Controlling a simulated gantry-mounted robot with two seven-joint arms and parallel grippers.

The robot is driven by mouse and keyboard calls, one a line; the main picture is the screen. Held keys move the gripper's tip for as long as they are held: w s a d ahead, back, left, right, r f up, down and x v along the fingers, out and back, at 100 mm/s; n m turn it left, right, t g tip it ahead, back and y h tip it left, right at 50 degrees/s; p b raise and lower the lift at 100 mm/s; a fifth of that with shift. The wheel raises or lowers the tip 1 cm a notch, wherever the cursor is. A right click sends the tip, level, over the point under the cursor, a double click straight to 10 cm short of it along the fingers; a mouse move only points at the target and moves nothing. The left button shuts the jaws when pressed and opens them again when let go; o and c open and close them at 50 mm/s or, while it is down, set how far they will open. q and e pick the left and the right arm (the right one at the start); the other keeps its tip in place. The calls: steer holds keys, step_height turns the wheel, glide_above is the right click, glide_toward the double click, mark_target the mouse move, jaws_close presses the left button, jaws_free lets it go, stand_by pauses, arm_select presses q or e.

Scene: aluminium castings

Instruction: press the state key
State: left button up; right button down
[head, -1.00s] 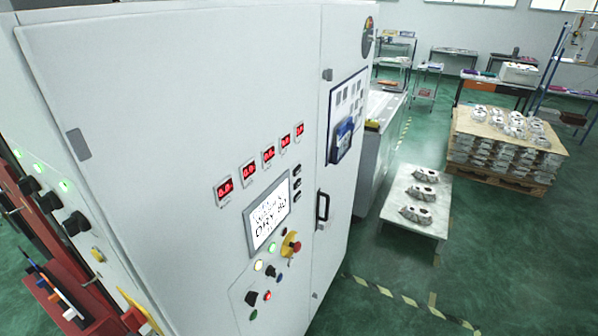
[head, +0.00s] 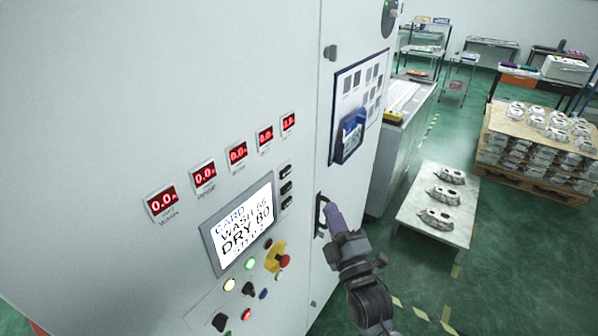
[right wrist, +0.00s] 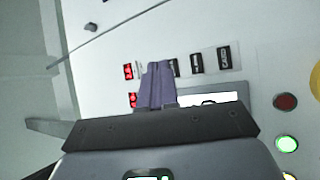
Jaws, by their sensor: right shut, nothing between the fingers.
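The control panel's three small black keys (head: 286,188) stand in a column just right of the screen (head: 240,226). Their labels are too small to read, so I cannot tell which is the state key. In the right wrist view the keys (right wrist: 197,63) lie in a row beyond the fingertips, one partly behind them. My right gripper (head: 331,208) is shut and empty, with purple fingers, to the right of the keys and overlapping the door handle (head: 320,213) in the head view. The fingers also show in the right wrist view (right wrist: 157,66). No contact with a key is visible. My left gripper is out of view.
Red displays (head: 204,174) run above the screen. A yellow-based red stop button (head: 282,260) and several lit buttons sit below it. A blue holder (head: 350,136) juts from the cabinet door. A table with castings (head: 436,238) stands to the right.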

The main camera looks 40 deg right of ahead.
mark_target(286, 172)
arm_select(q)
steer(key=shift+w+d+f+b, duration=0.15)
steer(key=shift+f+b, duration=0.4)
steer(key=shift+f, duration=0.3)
arm_select(e)
steer(key=shift+m+t+h, duration=0.4)
steer(key=shift+m+h, duration=0.2)
steer(key=shift+h, duration=0.2)
steer(key=r, duration=0.1)
steer(key=d+r, duration=0.1)
steer(key=w+r, duration=0.1)
steer(key=shift+w+d+r, duration=0.1)
steer(key=shift+d+r, duration=0.1)
steer(key=shift+r, duration=0.2)
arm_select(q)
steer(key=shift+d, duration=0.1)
arm_select(e)
steer(key=shift+w, duration=0.1)
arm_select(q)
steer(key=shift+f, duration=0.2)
arm_select(e)
steer(key=w+a, duration=0.2)
steer(key=w, duration=0.6)
steer(key=shift+a, duration=0.4)
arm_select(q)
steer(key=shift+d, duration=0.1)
arm_select(e)
steer(key=shift+w, duration=0.1)
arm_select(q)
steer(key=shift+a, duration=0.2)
